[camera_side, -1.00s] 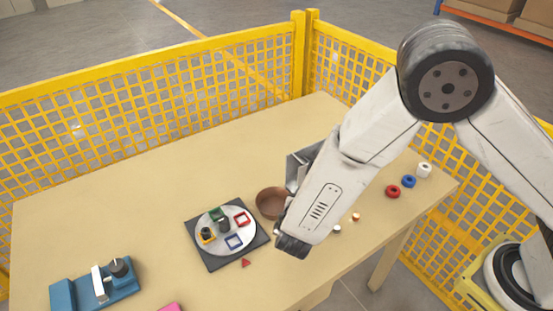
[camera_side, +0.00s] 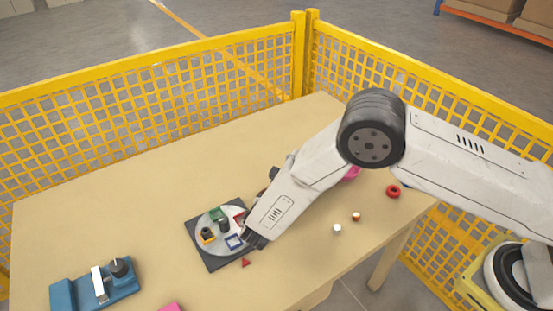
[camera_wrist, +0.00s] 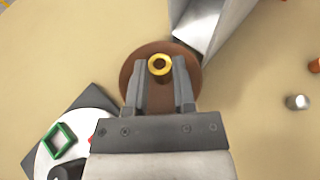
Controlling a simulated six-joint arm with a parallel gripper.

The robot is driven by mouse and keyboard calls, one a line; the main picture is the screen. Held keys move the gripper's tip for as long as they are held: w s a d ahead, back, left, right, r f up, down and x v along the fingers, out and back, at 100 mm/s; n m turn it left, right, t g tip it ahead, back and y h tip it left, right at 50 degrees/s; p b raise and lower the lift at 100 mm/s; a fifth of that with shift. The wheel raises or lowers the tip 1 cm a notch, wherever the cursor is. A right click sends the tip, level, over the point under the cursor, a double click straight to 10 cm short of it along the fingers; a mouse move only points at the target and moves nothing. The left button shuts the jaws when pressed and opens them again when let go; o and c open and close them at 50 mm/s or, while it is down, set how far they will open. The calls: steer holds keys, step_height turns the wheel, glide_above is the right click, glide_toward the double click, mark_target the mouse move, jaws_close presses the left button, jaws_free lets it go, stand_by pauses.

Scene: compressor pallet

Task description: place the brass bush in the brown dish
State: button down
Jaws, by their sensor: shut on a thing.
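In the wrist view the brass bush (camera_wrist: 160,68), a yellow-gold ring with a dark bore, is pinched between the two fingertips of my gripper (camera_wrist: 160,76). The round brown dish (camera_wrist: 128,76) shows behind and around the fingers, so the bush lines up with the dish in this view. The height of the bush over the dish cannot be told. In the side view my arm hides the bush, the fingers and most or all of the dish.
A grey open metal bin (camera_wrist: 211,22) stands close beside the dish. A white round plate (camera_side: 215,241) with coloured frames and dark pieces lies on a dark square base at the other side. A small silver cylinder (camera_wrist: 297,102) and a red ring (camera_side: 393,191) are to the right.

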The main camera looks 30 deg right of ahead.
steer(key=shift+w+f, duration=0.1)
steer(key=shift+w+a+f, duration=0.1)
steer(key=shift+w+f, duration=0.1)
steer(key=shift+f, duration=1.6)
steer(key=shift+f, duration=0.1)
steer(key=shift+c, duration=2.2)
jaws_free()
steer(key=v, duration=1.2)
